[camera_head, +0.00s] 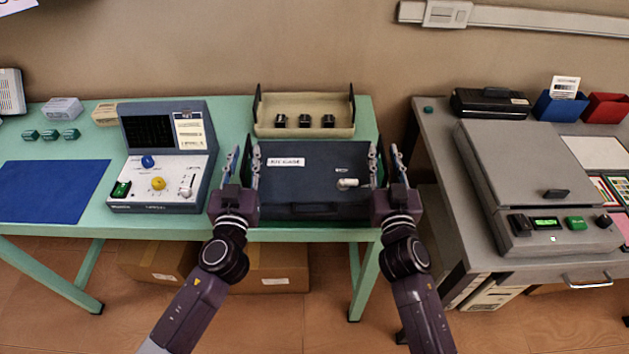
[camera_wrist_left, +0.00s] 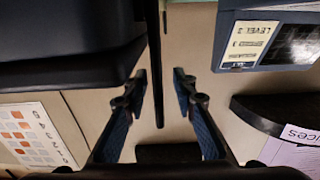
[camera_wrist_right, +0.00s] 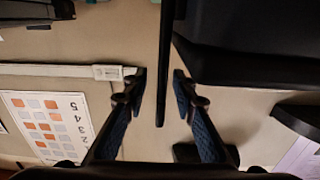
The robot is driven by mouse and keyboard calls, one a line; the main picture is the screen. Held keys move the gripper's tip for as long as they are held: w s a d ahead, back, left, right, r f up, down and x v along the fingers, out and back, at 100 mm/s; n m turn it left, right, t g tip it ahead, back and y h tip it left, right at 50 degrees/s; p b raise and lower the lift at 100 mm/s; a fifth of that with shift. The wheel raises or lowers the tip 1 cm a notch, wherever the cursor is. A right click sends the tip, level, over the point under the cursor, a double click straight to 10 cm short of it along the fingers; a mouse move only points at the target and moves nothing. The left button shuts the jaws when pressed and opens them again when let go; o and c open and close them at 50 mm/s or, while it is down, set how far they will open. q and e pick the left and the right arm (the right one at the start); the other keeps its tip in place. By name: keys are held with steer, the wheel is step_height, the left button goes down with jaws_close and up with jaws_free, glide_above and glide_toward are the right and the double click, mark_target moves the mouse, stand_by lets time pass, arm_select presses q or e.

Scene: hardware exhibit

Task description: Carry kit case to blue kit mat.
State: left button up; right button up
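The kit case (camera_head: 314,192) is dark blue with a white label and a light latch or knob on top. It sits on the green table near its front edge, at the right end. The blue kit mat (camera_head: 52,190) lies flat and bare at the table's left end. My left gripper (camera_head: 243,166) is at the case's left side and my right gripper (camera_head: 385,166) at its right side. In each wrist view, the open fingers stand either side of a thin dark upright plate (camera_wrist_left: 155,60) (camera_wrist_right: 165,60), with a gap visible.
A control unit (camera_head: 160,170) with knobs and a screen stands between mat and case. A beige tray (camera_head: 304,128) with black knobs is behind the case. Small green blocks (camera_head: 50,134) and boxes lie behind the mat. A grey bench (camera_head: 450,170) with a machine stands right.

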arm_select(q)
steer(key=shift+w, duration=0.35)
arm_select(e)
steer(key=shift+w, duration=0.35)
arm_select(q)
jaws_close()
arm_select(e)
jaws_close()
arm_select(q)
steer(key=shift+r, duration=0.3)
arm_select(e)
steer(key=shift+r, duration=0.3)
